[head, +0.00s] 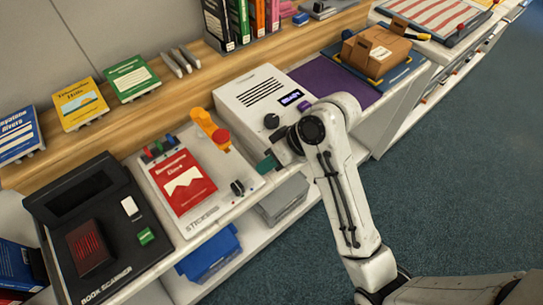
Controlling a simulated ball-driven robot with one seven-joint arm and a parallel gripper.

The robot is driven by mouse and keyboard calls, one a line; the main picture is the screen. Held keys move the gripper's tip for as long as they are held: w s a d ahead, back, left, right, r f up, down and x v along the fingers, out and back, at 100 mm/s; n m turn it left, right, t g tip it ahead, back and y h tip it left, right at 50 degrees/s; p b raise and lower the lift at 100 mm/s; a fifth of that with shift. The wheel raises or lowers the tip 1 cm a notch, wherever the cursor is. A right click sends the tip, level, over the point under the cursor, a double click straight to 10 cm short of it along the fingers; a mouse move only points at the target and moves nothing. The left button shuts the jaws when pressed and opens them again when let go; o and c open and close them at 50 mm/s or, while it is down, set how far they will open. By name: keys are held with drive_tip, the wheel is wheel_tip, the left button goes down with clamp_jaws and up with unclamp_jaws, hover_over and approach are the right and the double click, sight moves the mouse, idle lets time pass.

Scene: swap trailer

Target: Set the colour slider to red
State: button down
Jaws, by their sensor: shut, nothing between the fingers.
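My gripper (268,164) is shut and empty, with its teal tip near the front edge of the counter. It is just in front of the white box (226,98) and to the right of the sticker board (147,172). The white box has a dark knob (271,121), a small lit display (291,97) and a purple button (304,106). I cannot clearly make out a colour slider or its setting. My gripper and arm hide part of the white box's front. A small dark control (238,188) sits on the sticker board's right part.
A black book scanner (139,260) stands at left. A cardboard parcel (376,52) lies at back right. Books stand on the wooden shelf (60,152). The floor (460,180) at right is clear.

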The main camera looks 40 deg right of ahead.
sight(240, 189)
drive_tip(key=x, duration=0.6)
drive_tip(key=shift+w+a+f, duration=0.1)
drive_tip(key=shift+a+f, duration=0.05)
drive_tip(key=a+p, duration=0.1)
drive_tip(key=a, duration=0.2)
drive_tip(key=shift+a+p, duration=0.4)
